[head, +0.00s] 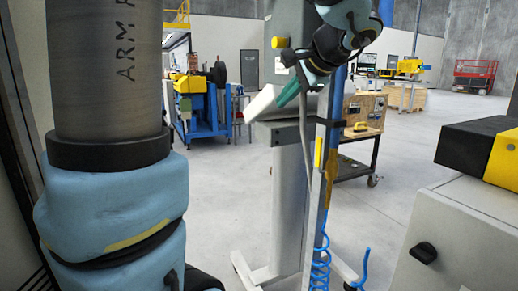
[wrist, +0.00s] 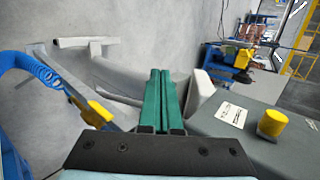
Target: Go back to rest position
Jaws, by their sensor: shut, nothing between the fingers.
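My gripper (head: 285,97) shows at the top centre of the head view, its green fingers pointing down and left beside a grey machine (head: 285,15). In the wrist view the two green fingers of my gripper (wrist: 160,75) lie side by side, shut with nothing between them. The grey machine body (wrist: 245,140) with a yellow knob (wrist: 272,123) is just right of the fingers there. The fingers look apart from it, though the exact gap is hard to judge. I cannot make out a copper tube.
A grey cabinet (head: 460,235) with a black and yellow block (head: 480,150) stands at the right. A blue coiled hose (head: 320,265) hangs by a post below my gripper. A wooden box (head: 365,108) sits on a cart behind. Grey floor (head: 225,200) is open left of the stand.

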